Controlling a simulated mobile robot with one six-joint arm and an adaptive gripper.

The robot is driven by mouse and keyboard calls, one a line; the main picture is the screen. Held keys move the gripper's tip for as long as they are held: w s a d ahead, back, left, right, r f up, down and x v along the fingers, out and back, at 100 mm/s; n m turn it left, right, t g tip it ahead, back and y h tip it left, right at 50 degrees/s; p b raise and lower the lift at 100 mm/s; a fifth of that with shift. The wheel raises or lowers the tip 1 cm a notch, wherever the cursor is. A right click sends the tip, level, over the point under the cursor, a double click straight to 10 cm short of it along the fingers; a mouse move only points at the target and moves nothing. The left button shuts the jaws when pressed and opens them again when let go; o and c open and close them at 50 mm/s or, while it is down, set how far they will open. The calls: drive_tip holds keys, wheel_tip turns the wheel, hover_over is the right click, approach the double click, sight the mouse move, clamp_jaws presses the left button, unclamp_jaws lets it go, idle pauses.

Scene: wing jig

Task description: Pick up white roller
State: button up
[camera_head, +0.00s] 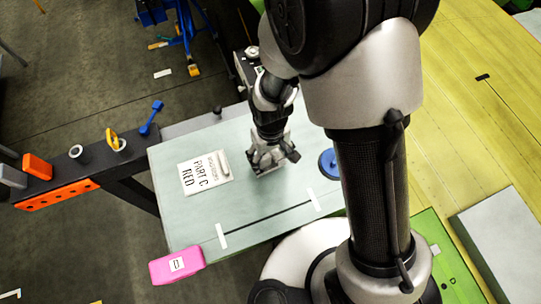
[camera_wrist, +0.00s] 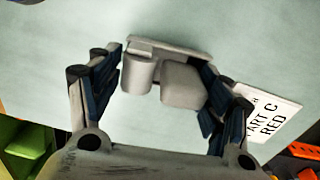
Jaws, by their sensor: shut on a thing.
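My gripper (camera_head: 267,160) is low over the pale green table top (camera_head: 270,195), just right of the paper label. In the wrist view its dark blue finger pads (camera_wrist: 160,82) are shut on a pale grey-white part (camera_wrist: 183,85). This part shows a short cylinder, a rounded block and a flat bar behind them. I cannot tell whether it is the white roller or whether it touches the table. A small white elongated piece (camera_head: 223,163) lies on the right edge of the label in the head view.
The paper label (camera_head: 195,178) reads PART C RED; it also shows in the wrist view (camera_wrist: 270,112). A blue disc (camera_head: 328,164) lies right of my gripper. A pink block (camera_head: 176,266) sits at the table's front left corner. A dark strip (camera_head: 268,217) crosses the front.

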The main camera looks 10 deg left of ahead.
wheel_tip(320, 180, up, 19)
drive_tip(key=p, duration=0.1)
drive_tip(key=shift+r, duration=0.15)
drive_tip(key=o, duration=0.7)
drive_tip(key=c, duration=0.4)
drive_tip(key=shift+c, duration=0.3)
